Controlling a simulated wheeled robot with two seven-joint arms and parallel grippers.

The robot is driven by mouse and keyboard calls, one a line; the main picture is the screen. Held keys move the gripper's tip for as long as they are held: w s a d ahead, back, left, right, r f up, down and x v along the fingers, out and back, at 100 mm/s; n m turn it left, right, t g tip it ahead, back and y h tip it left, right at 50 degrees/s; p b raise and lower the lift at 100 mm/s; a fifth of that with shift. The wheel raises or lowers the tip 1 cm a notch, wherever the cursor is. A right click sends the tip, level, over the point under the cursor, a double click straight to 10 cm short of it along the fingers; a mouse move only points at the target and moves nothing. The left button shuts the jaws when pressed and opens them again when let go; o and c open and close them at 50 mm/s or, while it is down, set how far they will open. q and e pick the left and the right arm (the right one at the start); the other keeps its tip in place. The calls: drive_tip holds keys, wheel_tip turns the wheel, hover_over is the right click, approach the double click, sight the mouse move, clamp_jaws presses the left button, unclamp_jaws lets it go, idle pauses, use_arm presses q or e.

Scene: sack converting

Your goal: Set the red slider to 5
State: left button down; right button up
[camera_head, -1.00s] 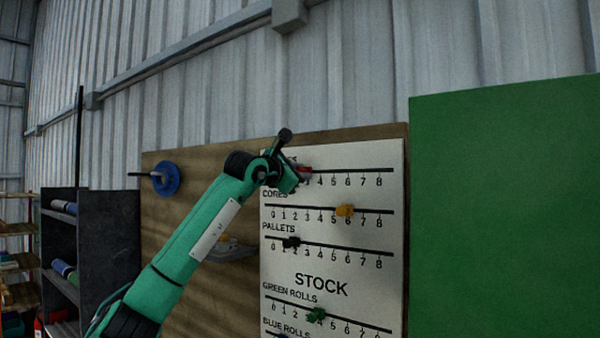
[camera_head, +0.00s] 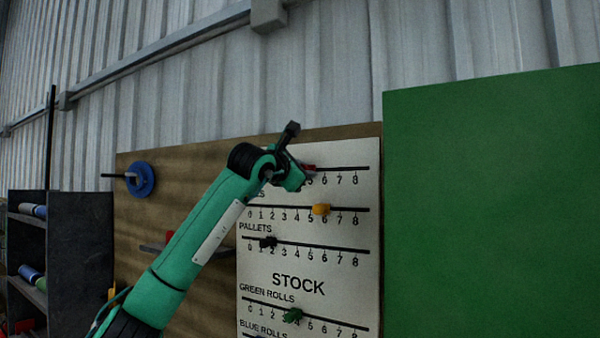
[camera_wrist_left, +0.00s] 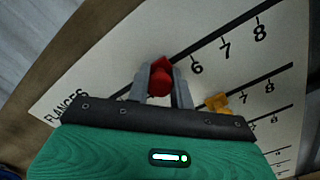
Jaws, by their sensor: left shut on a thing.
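The red slider (camera_wrist_left: 160,80) sits on the top line of the white scale board (camera_head: 262,268), whose label reads FLANGES in the left wrist view. My left gripper (camera_wrist_left: 162,88) is shut on the slider, one finger on each side. In the head view the gripper (camera_head: 304,174) hides most of the slider; a bit of red (camera_head: 309,168) shows near the 5. The 6, 7 and 8 marks are clear to its right. The exact mark under the slider is covered. My right gripper is not in view.
Below are a yellow slider (camera_head: 321,209), a black slider (camera_head: 268,242) and a green slider (camera_head: 293,315) on their own lines. A green panel (camera_head: 490,200) stands right of the board. A blue disc (camera_head: 140,178) hangs on a peg at left, near a dark shelf (camera_head: 84,260).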

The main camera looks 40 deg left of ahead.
use_arm(q)
drive_tip(key=c, duration=1.2)
unclamp_jaws()
drive_tip(key=shift+d, duration=0.1)
drive_tip(key=shift+s, duration=0.25)
drive_tip(key=s+d+b, duration=0.1)
drive_tip(key=s+b, duration=0.4)
drive_tip(key=s, duration=0.8)
drive_tip(key=shift+s+d+b, duration=0.15)
drive_tip(key=shift+d+b, duration=0.1)
drive_tip(key=shift+b, duration=0.1)
